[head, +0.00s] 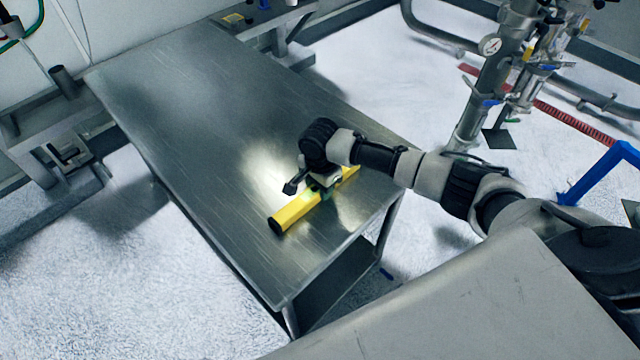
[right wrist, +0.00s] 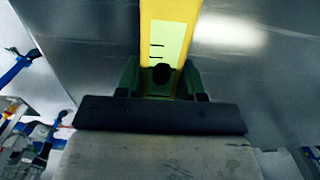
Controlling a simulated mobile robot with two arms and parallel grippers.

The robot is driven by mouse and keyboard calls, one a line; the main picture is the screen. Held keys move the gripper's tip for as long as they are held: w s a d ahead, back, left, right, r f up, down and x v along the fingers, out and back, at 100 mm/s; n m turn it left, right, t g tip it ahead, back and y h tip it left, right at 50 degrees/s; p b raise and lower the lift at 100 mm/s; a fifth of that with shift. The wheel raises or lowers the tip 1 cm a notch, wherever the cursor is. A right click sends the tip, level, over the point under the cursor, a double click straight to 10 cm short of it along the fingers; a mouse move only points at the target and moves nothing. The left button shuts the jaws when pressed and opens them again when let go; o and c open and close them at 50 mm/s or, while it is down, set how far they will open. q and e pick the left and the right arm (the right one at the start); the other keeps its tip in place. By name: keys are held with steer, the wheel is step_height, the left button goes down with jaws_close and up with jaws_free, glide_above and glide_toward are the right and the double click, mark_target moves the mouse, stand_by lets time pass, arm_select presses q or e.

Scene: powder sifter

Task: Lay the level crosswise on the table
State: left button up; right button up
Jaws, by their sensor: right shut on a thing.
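The level is a long yellow bar with a dark end cap. In the head view the level (head: 297,210) is over the near part of the steel table (head: 195,110), running across its width. My right gripper (head: 322,190) is shut on the middle of the level from above. I cannot tell whether the level touches the tabletop. In the right wrist view the level (right wrist: 170,35) shows its pale window with black marks, between the green fingers of my right gripper (right wrist: 160,80). My left gripper is not in view.
The rest of the tabletop is bare. Steel pipes with a gauge (head: 490,45) stand at the upper right, and a blue frame (head: 600,175) is at the right. A steel side unit (head: 70,130) stands left of the table. A grey surface (head: 490,310) fills the lower right.

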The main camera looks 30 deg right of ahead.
steer(key=shift+f, duration=0.1)
steer(key=o, duration=1.1)
step_height(320, 180, up, 12)
steer(key=shift+r+b, duration=0.15)
steer(key=shift+b, duration=0.4)
